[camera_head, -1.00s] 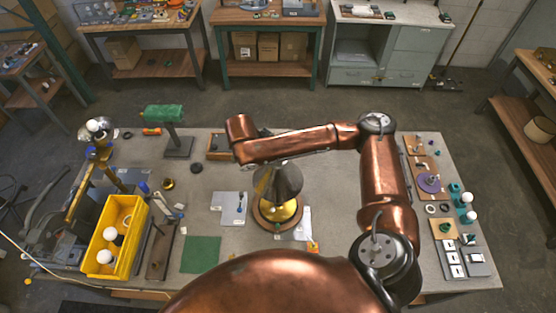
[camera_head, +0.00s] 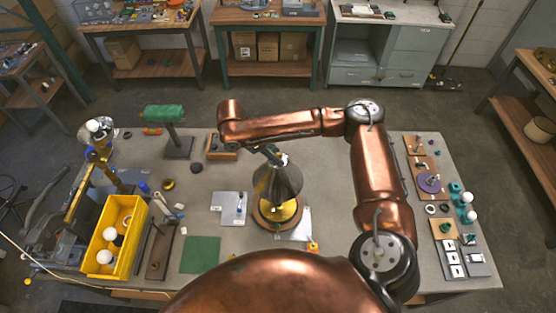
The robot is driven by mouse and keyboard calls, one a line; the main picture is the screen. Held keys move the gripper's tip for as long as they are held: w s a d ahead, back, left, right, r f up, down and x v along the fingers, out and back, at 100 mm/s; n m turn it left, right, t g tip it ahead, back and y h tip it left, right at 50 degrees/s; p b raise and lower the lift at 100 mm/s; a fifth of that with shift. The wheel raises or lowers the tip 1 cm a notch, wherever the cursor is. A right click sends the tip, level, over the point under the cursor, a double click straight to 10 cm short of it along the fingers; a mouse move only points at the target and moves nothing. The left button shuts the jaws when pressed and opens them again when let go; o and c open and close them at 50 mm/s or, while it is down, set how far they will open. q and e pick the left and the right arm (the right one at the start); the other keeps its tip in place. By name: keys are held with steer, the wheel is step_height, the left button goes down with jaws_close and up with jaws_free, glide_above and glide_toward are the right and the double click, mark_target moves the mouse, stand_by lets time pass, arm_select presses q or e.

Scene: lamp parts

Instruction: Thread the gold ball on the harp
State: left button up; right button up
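The lamp stands upright at the middle of the bench, with a dark grey cone-shaped shade (camera_head: 277,182) above a gold and wooden base (camera_head: 278,214). My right arm reaches across from the right, and its small dark gripper (camera_head: 273,156) is just above or behind the top of the shade. A small pale spot shows by the fingertips. I cannot tell whether it is the gold ball, the harp's top or part of the gripper. The harp is not clearly visible. Whether the fingers are open or shut is too small to tell. My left gripper is not in view.
A yellow bin (camera_head: 116,238) with white bulbs stands at the left. A green-shaded lamp (camera_head: 164,114) is at the back left. A green mat (camera_head: 200,254) lies at the front. Small parts and boards fill the right edge.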

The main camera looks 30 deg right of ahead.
steer(key=n+t, duration=0.1)
steer(key=n, duration=0.2)
steer(key=shift+s+t, duration=0.15)
steer(key=shift+t, duration=0.15)
steer(key=n+t, duration=0.2)
steer(key=n, duration=0.1)
steer(key=shift+s+d+r+n, duration=0.1)
steer(key=shift+s+n, duration=0.1)
steer(key=shift+n, duration=0.1)
steer(key=shift+n+t+y, duration=0.3)
steer(key=shift+n+t, duration=0.2)
steer(key=shift+n, duration=0.7)
steer(key=n, duration=0.1)
steer(key=n+t+y, duration=0.1)
steer(key=n, duration=0.1)
steer(key=shift+s+d+n+t, duration=0.15)
steer(key=shift+d+n+t, duration=0.15)
steer(key=shift+n, duration=0.1)
steer(key=shift+n+y, duration=0.3)
steer(key=shift+n, duration=0.2)
steer(key=shift+a, duration=0.15)
